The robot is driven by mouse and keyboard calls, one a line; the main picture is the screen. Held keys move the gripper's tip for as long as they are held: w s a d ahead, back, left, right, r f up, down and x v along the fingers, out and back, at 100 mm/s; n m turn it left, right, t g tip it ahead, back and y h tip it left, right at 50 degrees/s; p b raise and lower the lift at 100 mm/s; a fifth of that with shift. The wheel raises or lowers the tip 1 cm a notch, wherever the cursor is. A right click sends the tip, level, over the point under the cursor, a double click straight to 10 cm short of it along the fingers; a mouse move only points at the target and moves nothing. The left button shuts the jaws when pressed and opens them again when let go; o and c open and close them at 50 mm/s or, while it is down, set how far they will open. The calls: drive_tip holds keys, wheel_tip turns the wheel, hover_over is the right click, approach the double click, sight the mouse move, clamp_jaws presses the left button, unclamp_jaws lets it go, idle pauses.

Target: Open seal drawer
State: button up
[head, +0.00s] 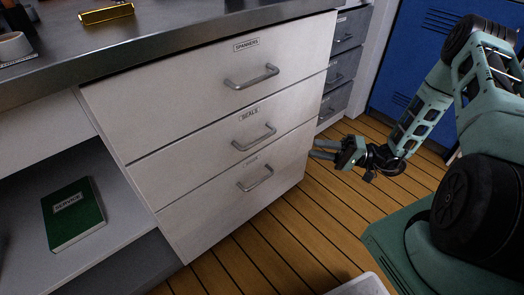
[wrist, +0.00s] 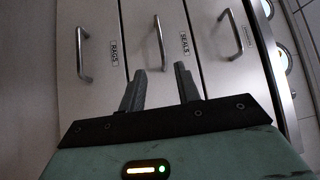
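The seals drawer (head: 208,150) is the middle of three white drawers in the head view. It looks shut, with a grey bar handle (head: 254,137) under its SEALS label. In the wrist view the drawers appear turned sideways, and the seals handle (wrist: 160,42) is the middle one, above and between my fingertips. My gripper (head: 318,149) is to the right of the drawer fronts in the head view. In the wrist view its two fingers (wrist: 160,72) are apart with nothing between them. It is not touching the handle.
The spanners drawer (head: 205,85) is above, and the lowest drawer (head: 215,208), labelled RAGS in the wrist view, is below; both look shut. A steel worktop (head: 160,38) overhangs the drawers. A green service book (head: 75,228) lies on an open shelf at left. Wooden floor (head: 305,225) in front is mostly clear.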

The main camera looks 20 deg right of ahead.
sight(260, 140)
drive_tip(key=b+x, duration=0.2)
drive_tip(key=x, duration=1.5)
drive_tip(key=shift+a+r, duration=0.15)
clamp_jaws()
